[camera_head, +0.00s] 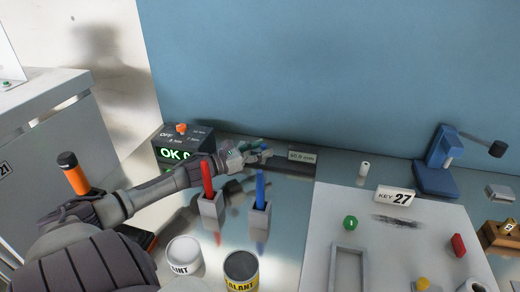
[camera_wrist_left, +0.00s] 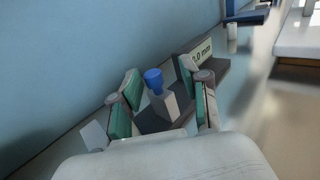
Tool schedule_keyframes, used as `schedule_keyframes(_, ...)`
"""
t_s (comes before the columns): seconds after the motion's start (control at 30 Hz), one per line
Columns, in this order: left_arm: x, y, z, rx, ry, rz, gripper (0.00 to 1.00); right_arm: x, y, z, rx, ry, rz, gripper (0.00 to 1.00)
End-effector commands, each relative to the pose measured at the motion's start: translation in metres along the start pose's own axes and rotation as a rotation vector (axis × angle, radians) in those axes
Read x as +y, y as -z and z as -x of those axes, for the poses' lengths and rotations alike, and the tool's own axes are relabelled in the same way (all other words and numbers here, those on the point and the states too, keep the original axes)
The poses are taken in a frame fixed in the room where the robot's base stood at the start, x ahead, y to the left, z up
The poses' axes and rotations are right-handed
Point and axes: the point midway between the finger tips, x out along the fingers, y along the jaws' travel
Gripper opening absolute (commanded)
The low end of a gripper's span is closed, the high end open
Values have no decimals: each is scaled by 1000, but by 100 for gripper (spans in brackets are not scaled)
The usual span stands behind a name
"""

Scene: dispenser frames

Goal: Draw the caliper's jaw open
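The caliper's dark bar (camera_head: 284,167) lies on the bench near the blue back wall; it also shows in the left wrist view (camera_wrist_left: 216,77). A small display plate (camera_wrist_left: 201,52) on it has a reading ending in "0 mm", partly hidden by a finger. A pale grey block with a blue knob (camera_wrist_left: 153,80), apparently the sliding jaw, stands on the bar. My left gripper (camera_head: 258,151) is over the bar's left end. In the wrist view its green-padded fingers (camera_wrist_left: 165,105) are apart, one on each side of the block, with gaps visible. My right gripper is not in view.
A dark box with a green "OK" display (camera_head: 174,154) stands behind my left arm. Red (camera_head: 208,180) and blue (camera_head: 260,190) sticks stand in grey holders nearer me, with two cans (camera_head: 241,270) in front. A pale board (camera_head: 325,215) with small objects lies right.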

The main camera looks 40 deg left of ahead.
Motion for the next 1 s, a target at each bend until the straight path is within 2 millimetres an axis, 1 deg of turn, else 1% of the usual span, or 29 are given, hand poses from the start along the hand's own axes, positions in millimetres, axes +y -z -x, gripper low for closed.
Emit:
schedule_keyframes(0.1,1,0,0,0,-2,-1,46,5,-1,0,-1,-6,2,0)
schedule_keyframes(0.17,1,0,0,1,-3,-1,46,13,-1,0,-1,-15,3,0)
schedule_keyframes(0.27,1,1,4,2,-3,0,46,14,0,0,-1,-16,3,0)
schedule_keyframes(0.37,1,1,14,3,-3,1,46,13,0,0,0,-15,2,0)
schedule_keyframes(0.7,0,2,59,3,-1,2,46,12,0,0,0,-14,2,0)
schedule_keyframes(0.83,0,1,70,1,-1,1,46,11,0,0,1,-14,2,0)
schedule_keyframes(1.0,0,0,75,0,0,0,46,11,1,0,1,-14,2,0)
